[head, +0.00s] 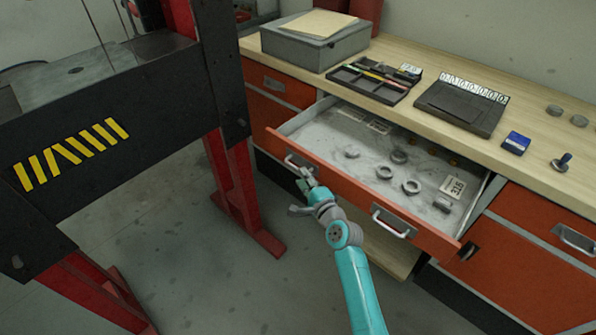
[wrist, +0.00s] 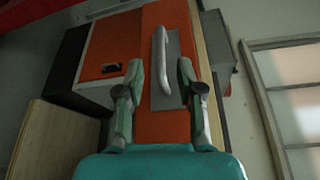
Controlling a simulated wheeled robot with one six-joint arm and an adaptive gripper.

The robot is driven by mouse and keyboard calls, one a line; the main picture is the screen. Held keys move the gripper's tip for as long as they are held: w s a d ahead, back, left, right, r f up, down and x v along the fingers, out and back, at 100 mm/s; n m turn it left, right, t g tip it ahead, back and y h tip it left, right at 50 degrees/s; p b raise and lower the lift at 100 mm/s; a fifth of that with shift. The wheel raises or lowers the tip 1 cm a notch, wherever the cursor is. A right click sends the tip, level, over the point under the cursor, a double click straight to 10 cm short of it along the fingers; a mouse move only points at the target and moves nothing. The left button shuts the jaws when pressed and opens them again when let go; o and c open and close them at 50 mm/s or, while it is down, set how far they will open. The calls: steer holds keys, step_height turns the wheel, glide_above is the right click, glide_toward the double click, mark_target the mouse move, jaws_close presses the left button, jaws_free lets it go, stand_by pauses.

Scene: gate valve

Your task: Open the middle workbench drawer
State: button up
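The middle workbench drawer (head: 360,190) is pulled well out, so its grey inside shows in the head view. Its orange front has two pale bar handles, a left one (head: 300,163) and a right one (head: 390,224). My gripper (head: 302,192) is in front of the left handle. In the wrist view my gripper (wrist: 159,78) is open, with a finger on each side of a handle (wrist: 161,60) on an orange front. Gaps show between the handle and both fingers.
Rings and small parts lie in the drawer, with a tag (head: 452,188). The wooden worktop (head: 440,68) holds a grey box (head: 315,47), a tray (head: 370,83) and a dark case (head: 460,107). A red-legged black frame (head: 235,185) stands left, with open floor between.

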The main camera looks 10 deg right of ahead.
steer(key=v, duration=0.6)
steer(key=shift+f, duration=0.1)
stand_by(0.3)
steer(key=s+d+f+n+g+h, duration=0.1)
steer(key=s+f+n+h, duration=0.2)
steer(key=s, duration=1)
steer(key=s+d+f+n+h, duration=0.1)
steer(key=s+f+n, duration=0.3)
steer(key=s, duration=0.9)
steer(key=s+r+n, duration=0.5)
steer(key=s, duration=0.7)
steer(key=s+r+n, duration=0.5)
steer(key=s+r, duration=0.1)
steer(key=s, duration=0.7)
steer(key=shift+d+g, duration=0.2)
steer(key=shift+g, duration=0.1)
